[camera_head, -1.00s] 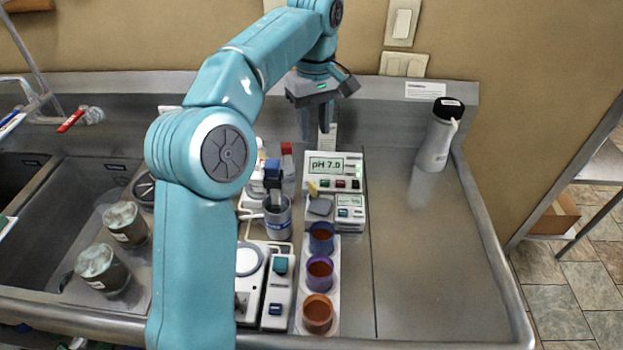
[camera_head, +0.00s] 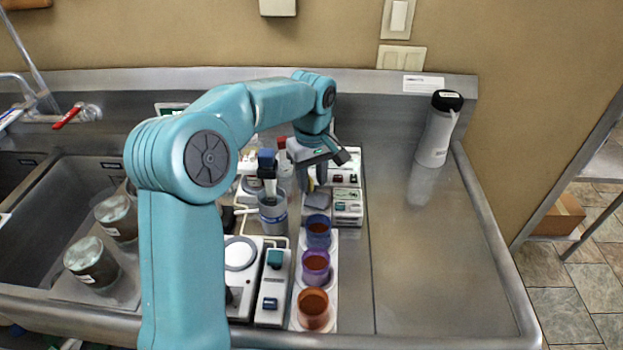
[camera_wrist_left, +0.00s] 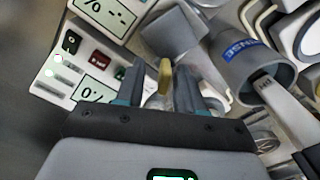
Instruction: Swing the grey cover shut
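The grey cover (camera_head: 317,200) is a small flat flap beside the white meters in the head view, behind the row of cups. It also shows at the top of the wrist view (camera_wrist_left: 178,32). How far it stands open is unclear. A yellow tab (camera_wrist_left: 165,75) shows close to it. My left gripper (camera_head: 314,182) is low over the meters, just behind the cover. In the wrist view its fingers (camera_wrist_left: 160,88) are apart, with the yellow tab in the gap between them. Contact with the tab cannot be told. My right gripper is not in view.
A grey cup marked with blue (camera_head: 272,213) stands left of the cover. Blue, purple and orange cups (camera_head: 315,267) stand in a row in front. White meters (camera_head: 347,205) are to the right. The steel counter (camera_head: 425,260) is clear further right, with a bottle (camera_head: 437,135) behind.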

